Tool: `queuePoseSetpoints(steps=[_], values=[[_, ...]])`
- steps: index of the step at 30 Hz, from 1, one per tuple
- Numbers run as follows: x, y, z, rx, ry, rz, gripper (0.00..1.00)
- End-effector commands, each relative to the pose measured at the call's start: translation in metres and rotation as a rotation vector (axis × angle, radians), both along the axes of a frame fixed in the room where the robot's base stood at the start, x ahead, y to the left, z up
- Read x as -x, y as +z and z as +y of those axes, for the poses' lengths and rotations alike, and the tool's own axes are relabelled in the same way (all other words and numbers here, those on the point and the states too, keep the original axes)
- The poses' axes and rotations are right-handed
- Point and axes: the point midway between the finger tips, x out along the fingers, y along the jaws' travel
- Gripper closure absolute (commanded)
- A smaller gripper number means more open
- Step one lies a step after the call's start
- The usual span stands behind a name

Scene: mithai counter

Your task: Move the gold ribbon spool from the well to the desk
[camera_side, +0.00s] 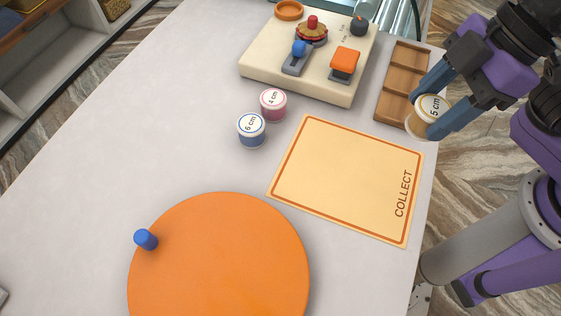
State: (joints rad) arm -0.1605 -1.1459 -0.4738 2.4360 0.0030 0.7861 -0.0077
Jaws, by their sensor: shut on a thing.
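The gold ribbon spool (423,116), with a white top marked "5 cm", is between the fingers of my gripper (432,108) at the right of the side view. My gripper is shut on it. The spool overlaps the near end of the wooden tray (394,84), which has several wells. I cannot tell how high the spool is above the tray or counter. The desk (200,130) is the pale grey counter top. The wells that show in the tray look empty; its near right part is hidden by the gripper and spool.
A pink "4 cm" spool (273,105) and a blue "6 cm" spool (251,130) stand left of the yellow COLLECT mat (345,180), which is empty. An orange disc (220,265) with a blue knob (146,239) lies in front. A cream control board (300,80) stands behind. The counter's left is clear.

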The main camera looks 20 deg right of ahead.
Motion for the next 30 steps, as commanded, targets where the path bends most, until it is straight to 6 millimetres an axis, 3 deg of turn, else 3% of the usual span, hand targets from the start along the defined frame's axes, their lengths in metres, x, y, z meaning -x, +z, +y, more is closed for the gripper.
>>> queuePoseSetpoints(steps=[20, 30], values=[[-0.054, -0.038, 0.066, 0.004, -0.005, 0.002, 0.83], [-0.077, -0.079, 0.094, 0.005, -0.004, 0.002, 0.83]])
